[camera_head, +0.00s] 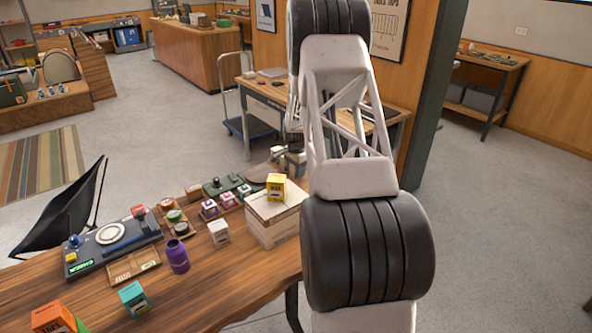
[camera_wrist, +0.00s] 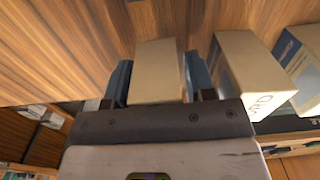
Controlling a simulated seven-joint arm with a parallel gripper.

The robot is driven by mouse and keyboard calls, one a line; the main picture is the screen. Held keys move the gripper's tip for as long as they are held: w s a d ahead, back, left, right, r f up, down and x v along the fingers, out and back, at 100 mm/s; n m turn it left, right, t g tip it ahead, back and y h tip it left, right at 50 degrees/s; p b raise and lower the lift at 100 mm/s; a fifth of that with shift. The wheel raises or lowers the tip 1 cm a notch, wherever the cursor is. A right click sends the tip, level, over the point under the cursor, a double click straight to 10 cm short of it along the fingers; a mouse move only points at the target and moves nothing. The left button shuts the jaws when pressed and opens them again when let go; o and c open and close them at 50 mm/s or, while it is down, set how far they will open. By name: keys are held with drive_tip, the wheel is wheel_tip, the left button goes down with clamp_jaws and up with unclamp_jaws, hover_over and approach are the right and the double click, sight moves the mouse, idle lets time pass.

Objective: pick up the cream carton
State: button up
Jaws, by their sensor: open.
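A plain cream carton (camera_wrist: 158,70) stands between the two blue-grey fingers of my gripper (camera_wrist: 160,82) in the wrist view. The fingers are open, one on each side of it; I cannot tell whether either touches it. Its lower part is hidden by the gripper body. In the head view my gripper is at the far end of the wooden table, mostly hidden by my arm. A small pale carton (camera_head: 278,153) shows beside it there, probably the same one.
In the wrist view a second carton (camera_wrist: 250,75) with printing stands close right of the fingers, with a blue-and-white box (camera_wrist: 302,62) beyond.

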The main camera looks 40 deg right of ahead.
idle(0.3)
drive_tip(key=c, duration=0.7)
drive_tip(key=shift+r, duration=0.1)
drive_tip(key=shift+r, duration=0.65)
wheel_tip(320, 180, up, 2)
drive_tip(key=shift+r, duration=0.1)
drive_tip(key=s+a, duration=0.2)
drive_tip(key=s, duration=0.2)
drive_tip(key=s+a+r, duration=0.1)
drive_tip(key=s+a, duration=0.2)
drive_tip(key=s, duration=0.2)
drive_tip(key=s+a, duration=0.3)
drive_tip(key=s, duration=0.1)
drive_tip(key=shift+s+a+r, duration=0.15)
drive_tip(key=shift+s+r, duration=0.05)
drive_tip(key=shift+s, duration=0.15)
